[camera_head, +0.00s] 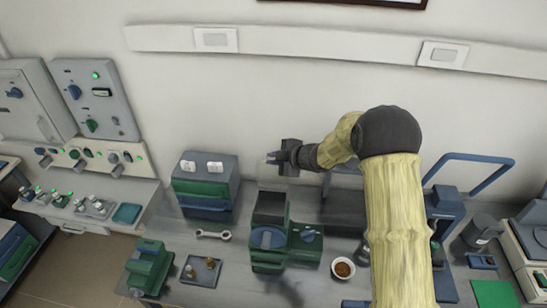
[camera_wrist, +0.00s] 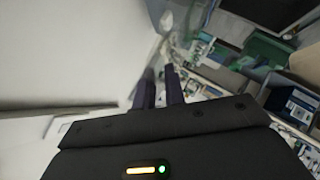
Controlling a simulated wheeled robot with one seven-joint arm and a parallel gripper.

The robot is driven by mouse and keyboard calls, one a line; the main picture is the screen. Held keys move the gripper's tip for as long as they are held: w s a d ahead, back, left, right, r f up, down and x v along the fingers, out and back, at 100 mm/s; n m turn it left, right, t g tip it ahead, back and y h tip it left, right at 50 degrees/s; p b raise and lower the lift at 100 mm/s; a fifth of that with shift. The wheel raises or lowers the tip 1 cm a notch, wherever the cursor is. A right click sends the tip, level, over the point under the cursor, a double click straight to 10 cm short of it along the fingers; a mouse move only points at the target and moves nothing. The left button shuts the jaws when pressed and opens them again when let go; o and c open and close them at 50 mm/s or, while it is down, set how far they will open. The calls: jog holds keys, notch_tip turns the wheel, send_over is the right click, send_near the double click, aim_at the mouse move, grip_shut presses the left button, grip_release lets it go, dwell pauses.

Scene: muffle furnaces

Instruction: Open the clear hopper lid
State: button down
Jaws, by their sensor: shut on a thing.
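The green machine (camera_head: 268,262) stands on the bench with a dark hopper (camera_head: 270,207) on top. The clear hopper lid (camera_head: 268,182) shows only as a faint pale patch above the hopper's back edge and seems to stand raised; its outline is hard to make out against the wall. My gripper (camera_head: 271,158) is above and behind the hopper, shut on the lid's upper edge. In the wrist view my gripper's dark fingers (camera_wrist: 159,90) are close together, and the thin clear lid between them is hard to see.
A grey-green box (camera_head: 205,185) stands left of the machine. A wrench (camera_head: 213,234), a tray (camera_head: 203,272) with small brass parts, and a bowl of brown material (camera_head: 343,268) lie around it. The wall is close behind my gripper.

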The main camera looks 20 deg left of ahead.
jog(key=shift+d+f, duration=0.15)
jog(key=shift+f, duration=0.15)
jog(key=c, duration=1.5)
grip_release()
jog(key=shift+s+f, duration=0.1)
jog(key=shift+s, duration=0.05)
jog(key=shift+d, duration=0.2)
jog(key=shift+d+b, duration=0.2)
jog(key=shift+b, duration=0.1)
jog(key=b+v, duration=0.1)
jog(key=v, duration=0.4)
jog(key=b+v, duration=0.1)
jog(key=v, duration=0.5)
jog(key=r+b+v, duration=0.1)
jog(key=b+v, duration=0.1)
jog(key=v, duration=0.4)
jog(key=shift+a, duration=0.3)
